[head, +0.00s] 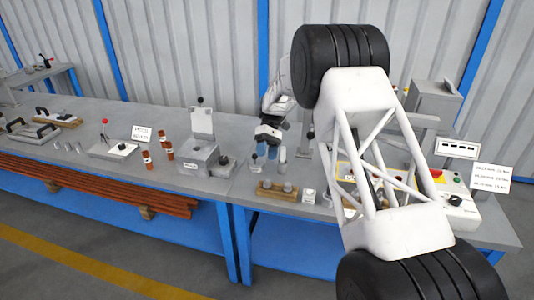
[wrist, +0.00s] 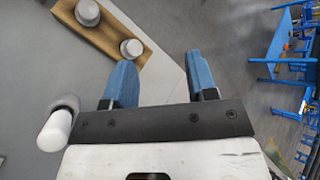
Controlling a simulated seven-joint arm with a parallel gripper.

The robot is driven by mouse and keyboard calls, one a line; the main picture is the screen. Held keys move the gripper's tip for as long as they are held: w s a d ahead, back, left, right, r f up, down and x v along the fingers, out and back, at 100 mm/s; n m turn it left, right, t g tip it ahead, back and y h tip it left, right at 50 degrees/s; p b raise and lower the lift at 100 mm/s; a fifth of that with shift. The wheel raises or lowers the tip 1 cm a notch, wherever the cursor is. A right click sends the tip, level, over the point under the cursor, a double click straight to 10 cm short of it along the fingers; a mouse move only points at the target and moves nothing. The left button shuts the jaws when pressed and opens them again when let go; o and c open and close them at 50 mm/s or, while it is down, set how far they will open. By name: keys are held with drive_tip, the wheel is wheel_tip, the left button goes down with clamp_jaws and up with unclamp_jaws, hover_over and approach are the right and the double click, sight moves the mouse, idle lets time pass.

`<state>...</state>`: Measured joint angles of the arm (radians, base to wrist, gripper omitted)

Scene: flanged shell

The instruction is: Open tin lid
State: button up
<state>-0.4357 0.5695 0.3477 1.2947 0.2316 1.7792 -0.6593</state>
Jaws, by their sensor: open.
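A grey metal box (head: 198,160) with a small label on its front stands on the bench; it is the thing that looks most like the tin. Its flat grey lid (head: 202,123) stands upright at the back, with a dark knob above it. My gripper (head: 269,152) is to the right of the box, above the bench, with its blue fingers pointing down. In the wrist view the two blue fingers (wrist: 161,82) are spread apart with nothing between them. The box is not seen in the wrist view.
A wooden block (head: 280,192) with grey round pieces lies near the bench front; it also shows in the wrist view (wrist: 98,35). Reddish-brown cylinders (head: 167,150) stand left of the box. A white-tipped piece (wrist: 55,130) is left of my fingers. The bench's right side is partly hidden.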

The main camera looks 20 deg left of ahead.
idle(0.3)
drive_tip(key=s+d+r+m+t+y, duration=0.1)
drive_tip(key=s+d+r+m+t, duration=0.1)
drive_tip(key=s+d+r, duration=0.55)
drive_tip(key=s+d+r+m+t+y, duration=0.15)
drive_tip(key=s+d+r, duration=0.25)
drive_tip(key=d+r, duration=0.7)
drive_tip(key=s+d+r+m+t, duration=0.2)
drive_tip(key=s+d+r, duration=0.1)
drive_tip(key=s+d, duration=0.35)
drive_tip(key=s+d+r+m+t, duration=0.2)
drive_tip(key=s+d+r, duration=0.1)
drive_tip(key=s+d, duration=0.4)
drive_tip(key=s+d+f+m+t, duration=0.1)
drive_tip(key=s+d, duration=0.2)
drive_tip(key=s, duration=0.5)
drive_tip(key=s+d+f+m+t+h, duration=0.1)
drive_tip(key=s+d+m+t, duration=0.1)
drive_tip(key=s, duration=0.5)
drive_tip(key=s+d+f+m+t, duration=0.1)
drive_tip(key=s+d, duration=0.3)
drive_tip(key=s, duration=0.4)
drive_tip(key=shift+s+f+m+t, duration=0.2)
drive_tip(key=shift+s+m+t, duration=0.15)
drive_tip(key=shift+t, duration=0.2)
drive_tip(key=shift+w, duration=0.2)
